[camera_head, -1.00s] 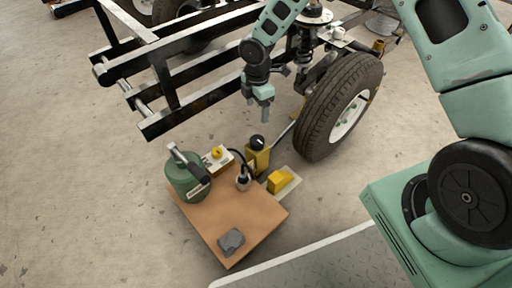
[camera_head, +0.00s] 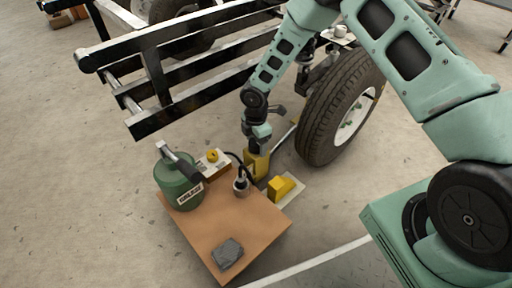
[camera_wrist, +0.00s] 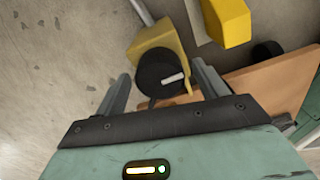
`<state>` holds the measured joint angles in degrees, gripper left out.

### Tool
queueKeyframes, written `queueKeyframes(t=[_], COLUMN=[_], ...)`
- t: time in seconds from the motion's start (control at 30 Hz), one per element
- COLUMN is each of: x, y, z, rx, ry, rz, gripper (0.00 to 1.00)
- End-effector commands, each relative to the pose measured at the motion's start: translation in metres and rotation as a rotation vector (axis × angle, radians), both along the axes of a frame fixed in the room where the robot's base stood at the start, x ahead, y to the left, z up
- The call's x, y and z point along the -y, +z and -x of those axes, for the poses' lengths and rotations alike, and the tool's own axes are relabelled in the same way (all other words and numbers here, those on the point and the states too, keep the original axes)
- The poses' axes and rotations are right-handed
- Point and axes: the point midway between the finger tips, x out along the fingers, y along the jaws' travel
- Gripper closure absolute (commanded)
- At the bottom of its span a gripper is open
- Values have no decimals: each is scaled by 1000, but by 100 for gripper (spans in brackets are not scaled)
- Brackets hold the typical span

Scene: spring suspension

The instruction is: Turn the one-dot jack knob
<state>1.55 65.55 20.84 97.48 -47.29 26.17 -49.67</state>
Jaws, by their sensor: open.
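A yellow jack (camera_head: 257,168) stands on the floor at the far corner of the brown board, left of the tyre. In the wrist view the jack (camera_wrist: 158,42) has a round black knob (camera_wrist: 160,74) with a white bar mark on its top. I cannot make out any dots. My gripper (camera_wrist: 162,86) is open, with one finger on each side of the knob in the picture; I cannot tell whether they touch it. In the head view my gripper (camera_head: 257,146) is right over the jack and hides the knob.
A green canister (camera_head: 178,183), a small box with a yellow button (camera_head: 213,158), a black-handled item (camera_head: 241,185) and a grey block (camera_head: 227,254) are on the board (camera_head: 222,222). A yellow wedge (camera_head: 281,188) lies beside it. The tyre (camera_head: 333,110) and black frame (camera_head: 160,120) are close to my arm.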

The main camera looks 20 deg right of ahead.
Motion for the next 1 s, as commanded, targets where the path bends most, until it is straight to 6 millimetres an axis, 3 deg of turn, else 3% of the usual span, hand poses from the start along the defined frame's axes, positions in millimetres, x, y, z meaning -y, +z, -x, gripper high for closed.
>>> queueKeyframes(t=[0.37,0.4,0.57,1.0], x=[0,0,0,0], y=[-7,-7,-7,-5], z=[0,0,0,1], rx=[0,0,0,-1], ry=[0,0,0,-73], rz=[0,0,0,0], gripper=[28,31,73,73])
